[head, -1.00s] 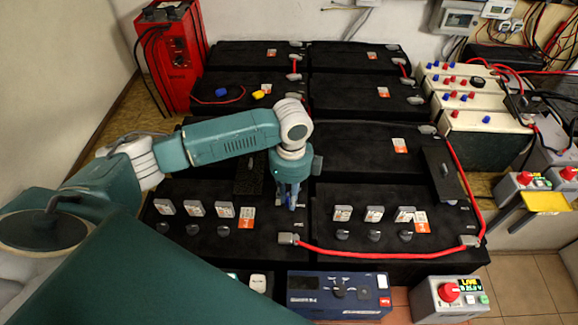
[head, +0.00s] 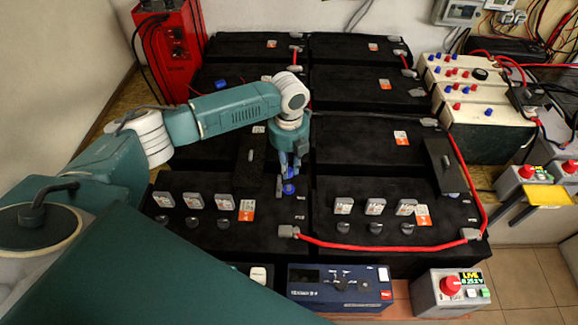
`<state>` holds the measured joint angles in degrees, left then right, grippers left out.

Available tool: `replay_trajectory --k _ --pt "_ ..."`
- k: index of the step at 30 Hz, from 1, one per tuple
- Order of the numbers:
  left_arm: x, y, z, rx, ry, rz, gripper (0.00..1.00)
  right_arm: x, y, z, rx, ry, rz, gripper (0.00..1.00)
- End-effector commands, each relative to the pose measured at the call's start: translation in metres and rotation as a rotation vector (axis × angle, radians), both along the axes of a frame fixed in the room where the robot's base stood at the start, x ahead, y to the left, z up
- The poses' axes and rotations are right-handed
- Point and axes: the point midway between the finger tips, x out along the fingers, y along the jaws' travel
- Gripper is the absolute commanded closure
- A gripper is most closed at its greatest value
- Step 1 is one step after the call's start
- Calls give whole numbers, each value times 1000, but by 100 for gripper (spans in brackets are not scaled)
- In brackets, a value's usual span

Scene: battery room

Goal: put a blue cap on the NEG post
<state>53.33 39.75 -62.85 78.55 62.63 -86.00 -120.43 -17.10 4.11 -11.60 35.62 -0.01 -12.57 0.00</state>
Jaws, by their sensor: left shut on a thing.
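My left gripper (head: 288,178) reaches in over the front left black battery (head: 180,240), pointing down near that battery's right edge. It is shut on a small blue cap (head: 289,189), which shows at its fingertips. Small white lettering, too small to read surely, is printed on the battery just right of the cap. The NEG post is not clearly seen; the gripper and cap cover that spot. I cannot tell whether the cap touches a post. Another blue cap (head: 221,85) sits on a battery farther back, partly behind my arm. My right gripper is not in view.
A red cable (head: 370,247) runs from a grey terminal clamp (head: 288,231) across the front right battery. Upright black covers (head: 249,160) stand by the gripper and at right. A blue device (head: 340,287) and a grey switch box (head: 452,292) stand in front. A red charger (head: 168,50) stands back left.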

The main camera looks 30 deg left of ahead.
Motion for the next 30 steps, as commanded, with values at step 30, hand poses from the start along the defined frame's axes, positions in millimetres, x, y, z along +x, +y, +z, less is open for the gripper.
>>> replay_trajectory --k 30 --pt "0 0 -56 0 0 1 89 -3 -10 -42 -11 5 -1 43"
